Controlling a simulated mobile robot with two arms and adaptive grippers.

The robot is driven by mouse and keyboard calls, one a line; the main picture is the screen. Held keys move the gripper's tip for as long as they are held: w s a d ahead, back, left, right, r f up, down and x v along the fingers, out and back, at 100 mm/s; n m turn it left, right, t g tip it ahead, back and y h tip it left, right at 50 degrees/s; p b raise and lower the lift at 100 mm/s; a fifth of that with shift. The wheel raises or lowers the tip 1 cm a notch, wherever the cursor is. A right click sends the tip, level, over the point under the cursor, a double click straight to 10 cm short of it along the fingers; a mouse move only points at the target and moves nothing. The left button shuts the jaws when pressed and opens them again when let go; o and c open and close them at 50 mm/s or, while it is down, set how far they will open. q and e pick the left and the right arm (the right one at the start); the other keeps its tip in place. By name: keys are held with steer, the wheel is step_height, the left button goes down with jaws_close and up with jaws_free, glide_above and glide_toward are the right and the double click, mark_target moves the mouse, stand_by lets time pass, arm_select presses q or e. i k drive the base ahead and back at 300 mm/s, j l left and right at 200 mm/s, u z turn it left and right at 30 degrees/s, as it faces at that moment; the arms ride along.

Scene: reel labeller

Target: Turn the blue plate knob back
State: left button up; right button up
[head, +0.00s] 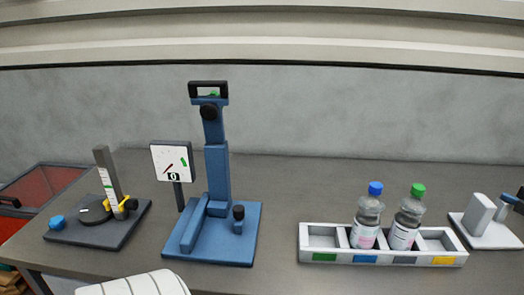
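A small blue knob (57,222) sits at the left corner of a dark flat base (88,238) on the left of the bench. On that base are a black disc (95,211) with a white mark, an upright grey scale post (108,178) and yellow parts beside it. Right of it stands a blue press-like stand (216,165) with a blue base plate (235,245). A dark knob (238,212) stands on that plate, and a black round knob (209,112) is high on the column. Neither gripper is in view.
A white gauge panel (172,160) stands between the two devices. A white tray (384,258) holds a blue-capped bottle (367,215) and a green-capped bottle (407,218). A white-based device (487,235) is at the right edge. The bench between stand and tray is clear.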

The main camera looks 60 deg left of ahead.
mark_target(57, 222)
steer(key=u, duration=2.95)
